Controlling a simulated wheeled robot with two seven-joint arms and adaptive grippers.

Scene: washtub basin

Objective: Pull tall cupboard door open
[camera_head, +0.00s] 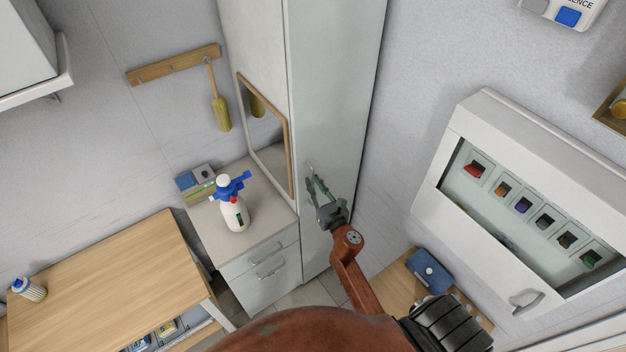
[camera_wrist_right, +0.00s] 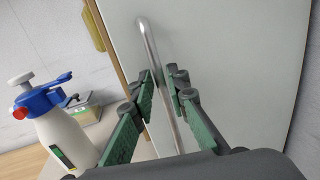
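The tall cupboard (camera_head: 335,80) stands in the middle of the head view, its pale door apparently flush and closed. The door (camera_wrist_right: 225,55) fills much of the right wrist view. Its silver bar handle (camera_wrist_right: 149,45) runs down between the green-padded fingers of my right gripper (camera_wrist_right: 162,82). The fingertips are close on either side of the bar; I cannot tell whether they press on it. In the head view my right gripper (camera_head: 317,187) is at the door's lower part, its fingers partly overlapping the handle. My left gripper is not in view.
A white and blue spray bottle (camera_head: 235,212) stands on the low drawer cabinet (camera_head: 215,238) left of the cupboard. A wood-framed mirror (camera_head: 265,140) is on the cupboard's side. A white switch panel (camera_head: 540,190) is on the right wall. A wooden bench (camera_head: 110,285) is lower left.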

